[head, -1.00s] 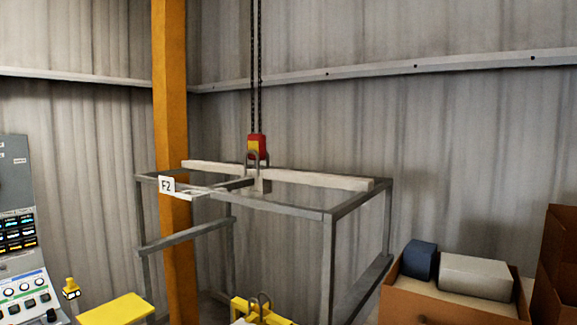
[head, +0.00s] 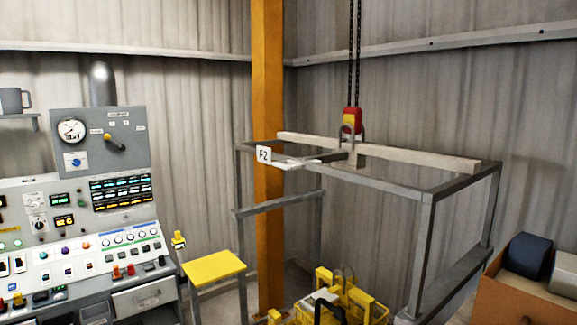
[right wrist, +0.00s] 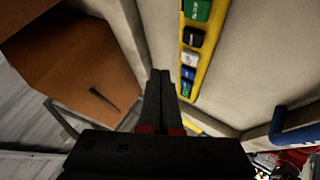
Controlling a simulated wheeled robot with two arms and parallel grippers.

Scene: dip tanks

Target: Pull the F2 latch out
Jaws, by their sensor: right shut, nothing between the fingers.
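The white F2 tag (head: 263,154) hangs at the left front of the grey metal frame (head: 425,245) in the head view. A pale flat bar (head: 292,163) runs right from the tag along the frame's top; I cannot tell which part is the latch itself. My right gripper (right wrist: 160,75) shows in the right wrist view, its black fingers shut together and empty. The tag does not show in that view. My left gripper is not in view.
A red and yellow hoist block (head: 352,120) hangs on chains over a pale beam (head: 390,155). A control panel (head: 75,235) stands at left. A yellow-topped stand (head: 213,268) and an orange post (head: 268,215) are nearby. A brown box (head: 530,300) sits at right.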

